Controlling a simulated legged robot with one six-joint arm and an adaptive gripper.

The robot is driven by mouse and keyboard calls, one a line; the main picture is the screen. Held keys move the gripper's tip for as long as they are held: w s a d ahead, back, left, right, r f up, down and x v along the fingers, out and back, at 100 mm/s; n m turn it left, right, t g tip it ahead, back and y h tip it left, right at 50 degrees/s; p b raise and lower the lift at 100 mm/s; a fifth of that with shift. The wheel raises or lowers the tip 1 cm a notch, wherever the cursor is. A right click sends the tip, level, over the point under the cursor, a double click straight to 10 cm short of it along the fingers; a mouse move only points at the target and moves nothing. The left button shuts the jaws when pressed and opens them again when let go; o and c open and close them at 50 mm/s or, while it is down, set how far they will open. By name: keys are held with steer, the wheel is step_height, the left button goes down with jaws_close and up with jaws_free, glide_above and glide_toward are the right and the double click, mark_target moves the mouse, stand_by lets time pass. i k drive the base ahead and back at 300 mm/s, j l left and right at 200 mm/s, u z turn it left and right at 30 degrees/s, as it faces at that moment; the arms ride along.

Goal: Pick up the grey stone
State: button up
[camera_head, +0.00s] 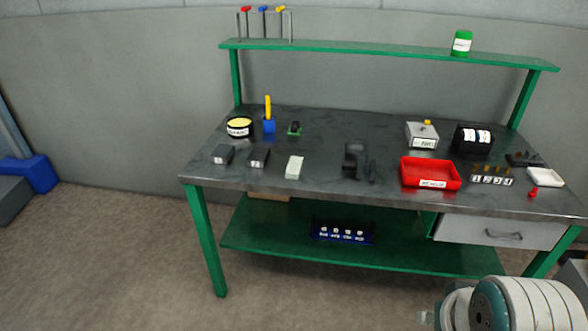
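Three small blocks lie in a row at the left front of the workbench top (330,185). The left one is a dark grey block (222,154) with a pale front end. The middle one is a darker, near-black block (258,157), also with a pale front end. The right one is a whitish block (293,166). No thing is plainly marked as the grey stone; the left block looks closest to grey, but I cannot tell for sure. Part of my arm shows at the bottom right, well apart from the blocks. My gripper is not in view.
Behind the blocks stand a round black tin (239,131) with yellow contents and a blue holder (268,126) with a yellow handle. A black device (355,160) and a red tray (445,177) stand to the right. An upper shelf (390,51) spans the back.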

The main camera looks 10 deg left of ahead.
mark_target(293, 169)
steer(key=i+j, duration=1.6)
steer(key=i, duration=0.15)
